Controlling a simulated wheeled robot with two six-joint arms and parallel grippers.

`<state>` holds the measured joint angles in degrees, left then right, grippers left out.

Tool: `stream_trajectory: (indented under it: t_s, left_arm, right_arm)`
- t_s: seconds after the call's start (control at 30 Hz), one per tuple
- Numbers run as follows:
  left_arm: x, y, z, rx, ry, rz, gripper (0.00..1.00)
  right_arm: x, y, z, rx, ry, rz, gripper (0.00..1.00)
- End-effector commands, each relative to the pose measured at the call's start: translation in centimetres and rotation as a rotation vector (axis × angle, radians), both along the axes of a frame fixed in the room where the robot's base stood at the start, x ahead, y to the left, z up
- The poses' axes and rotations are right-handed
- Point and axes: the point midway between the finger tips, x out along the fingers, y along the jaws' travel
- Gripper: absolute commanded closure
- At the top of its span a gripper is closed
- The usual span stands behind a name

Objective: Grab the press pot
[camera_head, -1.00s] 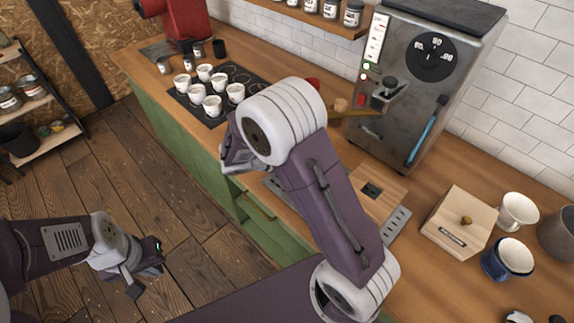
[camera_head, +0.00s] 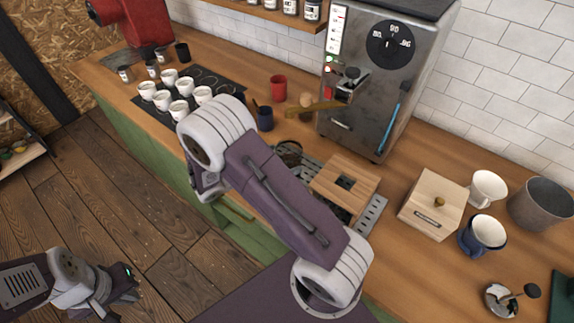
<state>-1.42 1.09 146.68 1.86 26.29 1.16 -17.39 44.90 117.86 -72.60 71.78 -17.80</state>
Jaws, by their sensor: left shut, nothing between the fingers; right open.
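A small round metal-topped thing with a dark knob (camera_head: 502,299) stands on the counter at the lower right. It may be the press pot, but I cannot tell for sure. My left gripper (camera_head: 128,284) is at the lower left, over the wooden floor, shut and empty, far from the counter objects. My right gripper (camera_head: 207,188) is mostly hidden behind its own white wrist, near the counter's front edge, left of the wooden knock block. It is open, well away from the knobbed thing.
The steel machine (camera_head: 378,75) stands behind. White cups sit on a dark mat (camera_head: 222,92). A red cup (camera_head: 278,88) stands nearby.

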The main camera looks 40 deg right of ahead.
Motion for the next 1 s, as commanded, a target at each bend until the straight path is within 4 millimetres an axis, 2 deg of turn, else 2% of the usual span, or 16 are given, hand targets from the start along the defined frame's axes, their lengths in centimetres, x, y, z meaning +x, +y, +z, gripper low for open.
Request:
stream_trajectory:
  t_s: [0.1, 0.2, 0.43, 0.47, 0.8, 1.0]
  left_arm:
    - [0.0, 0.0, 0.7, 0.0, 0.0, 0.0, 1.0]
    - [0.0, 0.0, 0.8, 0.0, 0.0, 0.0, 1.0]
    - [0.0, 0.0, 0.7, 0.0, 0.0, 0.0, 1.0]
    - [0.0, 0.0, 0.7, 0.0, 0.0, 0.0, 1.0]
    - [0.0, 0.0, 0.7, 0.0, 0.0, 0.0, 1.0]
    - [0.0, 0.0, 0.7, 0.0, 0.0, 0.0, 1.0]
  right_arm:
    - [0.5, -2.2, -0.4, -0.001, 0.003, -0.006, 0.01]
    - [0.6, -3.3, -1.0, 0.0, 0.002, -0.004, 0.01]
    - [0.7, -3.5, -1.2, 0.0, 0.0, -0.001, 0.01]
    - [0.7, -3.5, -1.2, 0.0, 0.0, -0.001, 0.04]
    - [0.7, -3.5, -1.1, 0.0, 0.0, -0.001, 0.98]
    - [0.7, -3.5, -1.0, -0.002, -0.001, -0.001, 0.99]
